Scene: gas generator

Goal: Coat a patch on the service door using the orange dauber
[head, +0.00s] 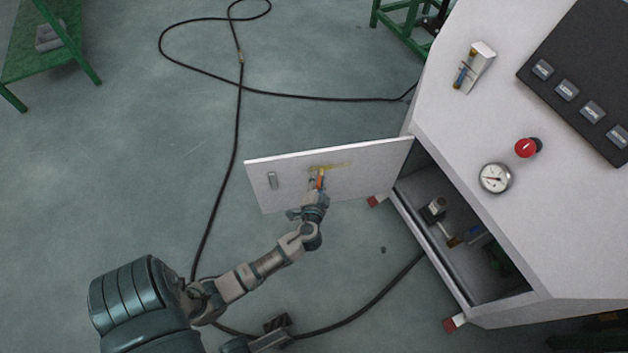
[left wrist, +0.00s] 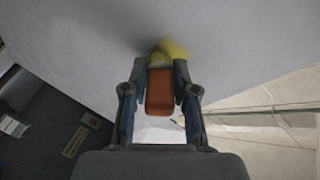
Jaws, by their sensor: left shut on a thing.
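The service door (head: 350,180) of the white cabinet stands open, with a yellow patch (head: 332,166) on its face. My left gripper (head: 316,190) is shut on the orange dauber (head: 320,180) in front of the door. In the left wrist view the orange dauber (left wrist: 159,92) sits between the two fingers of my left gripper (left wrist: 160,95). Its far end is at the yellow area (left wrist: 170,50) by the door surface (left wrist: 220,35); I cannot tell whether it touches. My right gripper is not clearly seen.
The white cabinet (head: 480,130) stands at the right, with a red button (head: 527,147), a gauge (head: 494,178) and a dark panel (head: 585,70). Its open bay (head: 490,270) holds small items. A black cable (head: 240,120) lies on the floor. A green table (head: 45,60) stands at the upper left.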

